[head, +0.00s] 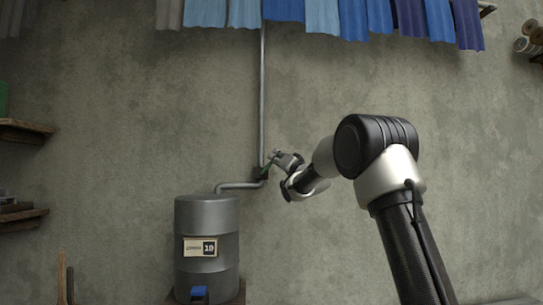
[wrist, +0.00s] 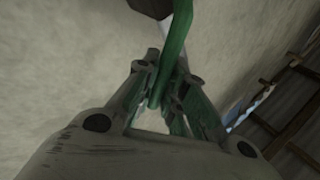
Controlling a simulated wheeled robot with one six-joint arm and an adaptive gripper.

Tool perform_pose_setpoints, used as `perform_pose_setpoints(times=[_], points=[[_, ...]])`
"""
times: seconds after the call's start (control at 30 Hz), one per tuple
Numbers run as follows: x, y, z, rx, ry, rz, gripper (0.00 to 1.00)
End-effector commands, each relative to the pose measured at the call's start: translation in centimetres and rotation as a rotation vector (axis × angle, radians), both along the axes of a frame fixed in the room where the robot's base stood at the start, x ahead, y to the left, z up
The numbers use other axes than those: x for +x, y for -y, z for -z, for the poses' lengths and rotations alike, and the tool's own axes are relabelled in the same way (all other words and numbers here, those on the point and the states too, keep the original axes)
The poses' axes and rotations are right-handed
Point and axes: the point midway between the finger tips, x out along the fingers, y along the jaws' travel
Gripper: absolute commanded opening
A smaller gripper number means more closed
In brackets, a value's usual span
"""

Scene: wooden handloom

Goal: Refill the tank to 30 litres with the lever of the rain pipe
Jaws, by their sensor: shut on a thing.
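The grey tank (head: 207,250) stands at the lower left of centre in the head view. A label plate (head: 200,247) on its front shows the number 10. The rain pipe (head: 262,90) runs down the wall and bends left into the tank top. A green lever (head: 266,168) sits at a dark valve (head: 259,173) on the bend; the lever (wrist: 178,45) fills the middle of the wrist view. My gripper (head: 274,160) is at the lever, its fingers (wrist: 165,95) shut around it. The lever slants up and to the right from the valve in the head view.
A blue tap (head: 199,292) is at the tank's foot. Blue and grey cloths (head: 320,15) hang along the top. Wooden shelves (head: 22,131) are at the left edge. The wall around the pipe is otherwise bare.

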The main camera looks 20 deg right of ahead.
Motion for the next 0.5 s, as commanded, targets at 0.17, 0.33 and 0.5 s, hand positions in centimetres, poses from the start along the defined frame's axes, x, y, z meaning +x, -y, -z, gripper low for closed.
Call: perform_pose_setpoints(times=[0.17, 0.33, 0.5], points=[[-0.2, 0.9, 1.1, 0.164, 0.032, 0.0, 0.0], [-0.3, 1.7, 2.3, 0.316, 0.063, 0.0, 0.0], [-0.4, 2.1, 3.3, 0.447, 0.09, -0.001, 0.0]])
